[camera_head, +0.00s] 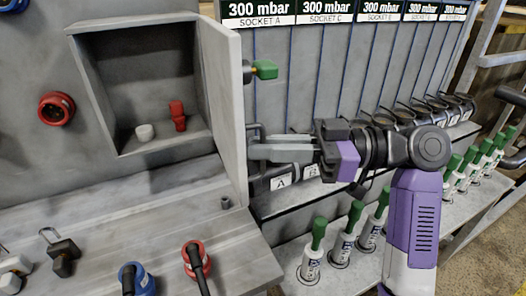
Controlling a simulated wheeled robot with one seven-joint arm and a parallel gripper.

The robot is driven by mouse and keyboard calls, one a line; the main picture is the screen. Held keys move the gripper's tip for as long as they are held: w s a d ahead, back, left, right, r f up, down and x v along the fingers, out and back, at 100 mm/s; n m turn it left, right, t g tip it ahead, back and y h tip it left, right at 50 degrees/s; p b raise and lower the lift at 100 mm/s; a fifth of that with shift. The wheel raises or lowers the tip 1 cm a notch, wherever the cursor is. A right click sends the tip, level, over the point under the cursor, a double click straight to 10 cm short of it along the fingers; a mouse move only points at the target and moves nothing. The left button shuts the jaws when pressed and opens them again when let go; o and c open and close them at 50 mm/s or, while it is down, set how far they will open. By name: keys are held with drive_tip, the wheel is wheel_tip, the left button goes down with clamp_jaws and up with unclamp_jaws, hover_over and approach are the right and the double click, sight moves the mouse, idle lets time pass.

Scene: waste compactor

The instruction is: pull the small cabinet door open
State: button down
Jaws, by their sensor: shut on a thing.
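The small grey cabinet door (222,110) stands open, swung outward on the right side of the cabinet (140,75). My gripper (256,150) reaches in from the right to the outer face of the door. Its fingers are shut on the dark door handle (252,129), which shows only in part. The exact contact is partly hidden by the fingers.
A green knob (265,69) sticks out behind the door. Labelled black plugs, such as A (281,182), sit behind my gripper. Green-topped bottles (313,250) stand on the lower right shelf. The ledge below the cabinet holds a padlock (62,255) and red (196,258) and blue (137,279) connectors.

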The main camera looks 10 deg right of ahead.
drive_tip(key=shift+w, duration=0.3)
drive_tip(key=c, duration=1.5)
unclamp_jaws()
drive_tip(key=shift+f, duration=0.15)
drive_tip(key=shift+c, duration=0.2)
drive_tip(key=shift+d, duration=0.1)
drive_tip(key=v, duration=0.7)
drive_tip(key=shift+d, duration=0.3)
drive_tip(key=shift+s, duration=0.1)
